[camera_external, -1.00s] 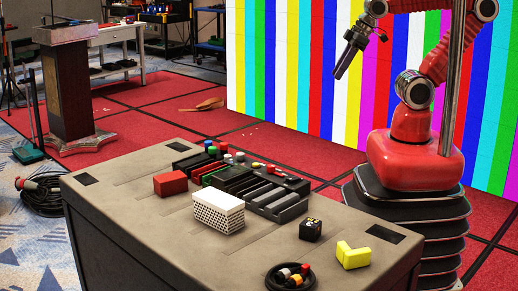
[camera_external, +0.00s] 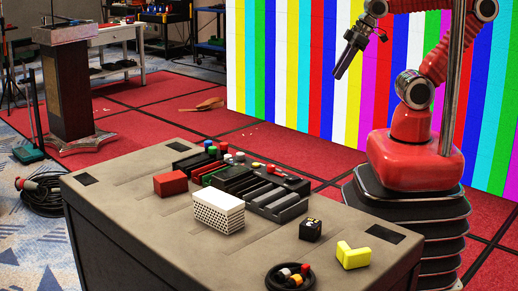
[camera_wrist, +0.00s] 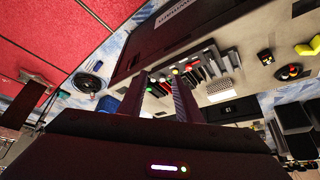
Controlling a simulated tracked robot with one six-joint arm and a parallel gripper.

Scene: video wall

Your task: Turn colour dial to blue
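A colour dial cannot be told apart for certain. A black control panel (camera_external: 277,197) lies on the table, with small coloured knobs along its far edge, among them a blue knob (camera_external: 208,143), a green knob (camera_external: 212,150) and a red knob (camera_external: 223,146). In the wrist view the coloured knobs show small beyond the fingers, with a red one (camera_wrist: 187,65). My gripper (camera_external: 338,76) hangs high beyond the table, in front of the video wall, well apart from the panel. Its two dark fingers (camera_wrist: 160,78) stand apart with nothing held between them.
The grey table (camera_external: 130,200) also carries a red block (camera_external: 170,183), a white perforated box (camera_external: 219,212), a small black box (camera_external: 310,230), a yellow piece (camera_external: 353,256) and a coiled black cable (camera_external: 272,280). A striped video wall (camera_external: 300,70) stands behind. A lectern (camera_external: 70,90) stands left.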

